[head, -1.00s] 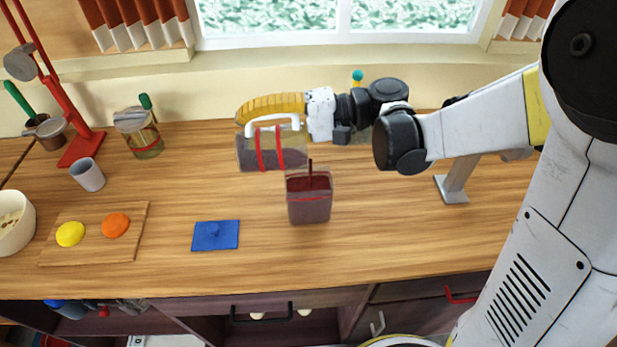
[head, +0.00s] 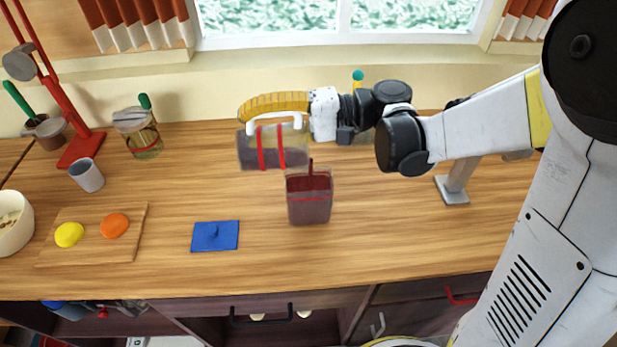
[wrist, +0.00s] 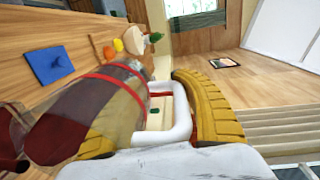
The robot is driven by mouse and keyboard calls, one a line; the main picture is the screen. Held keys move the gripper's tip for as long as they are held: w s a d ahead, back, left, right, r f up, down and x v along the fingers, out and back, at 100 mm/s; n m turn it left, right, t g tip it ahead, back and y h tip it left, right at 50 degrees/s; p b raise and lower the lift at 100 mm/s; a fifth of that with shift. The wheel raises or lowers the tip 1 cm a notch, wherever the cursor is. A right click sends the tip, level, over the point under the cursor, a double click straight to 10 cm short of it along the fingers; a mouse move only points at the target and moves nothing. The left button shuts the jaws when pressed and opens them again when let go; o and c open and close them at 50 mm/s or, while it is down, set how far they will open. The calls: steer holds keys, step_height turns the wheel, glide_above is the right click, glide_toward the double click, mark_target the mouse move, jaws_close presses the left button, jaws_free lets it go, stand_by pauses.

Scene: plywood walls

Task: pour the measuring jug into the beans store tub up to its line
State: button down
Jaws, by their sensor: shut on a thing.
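The measuring jug (head: 292,150) is clear with red bands, a white handle and dark contents. My gripper (head: 248,112) has yellow fingers shut on the handle and holds the jug above the counter, up and left of the tub. In the wrist view the jug (wrist: 100,110) looks tilted, its dark contents toward the lower left. The beans store tub (head: 310,212) stands upright on the counter, clear-walled with a red line and dark reddish contents. A short dark streak shows between the jug's right end and the tub's opening. The contents show around the line; their exact level is unclear.
A flat blue piece with a knob (head: 228,241) lies left of the tub. A board (head: 92,250) with yellow and orange pieces, a grey cup (head: 88,176) and a jar (head: 145,146) stand further left. A grey stand (head: 453,193) is at right. The counter front is clear.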

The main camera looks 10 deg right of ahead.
mark_target(237, 143)
steer(key=a+f+h+p, duration=0.3)
steer(key=shift+f+p, duration=0.1)
steer(key=shift+p, duration=0.3)
steer(key=shift+f+h, duration=0.25)
steer(key=shift+h, duration=0.15)
steer(key=a+f+h+b, duration=0.1)
steer(key=f+h, duration=0.3)
steer(key=f, duration=0.1)
steer(key=a+f+h+b, duration=0.1)
steer(key=a+f+h, duration=0.1)
steer(key=f+h, duration=0.3)
steer(key=a+f+h+b, duration=0.1)
steer(key=a+f+h, duration=0.1)
steer(key=f+h, duration=0.2)
step_height(237, 143, down, 2)
steer(key=shift+f+h, duration=0.25)
steer(key=shift+h, duration=0.05)
step_height(237, 143, up, 7)
steer(key=p, duration=0.4)
steer(key=shift+f, duration=0.1)
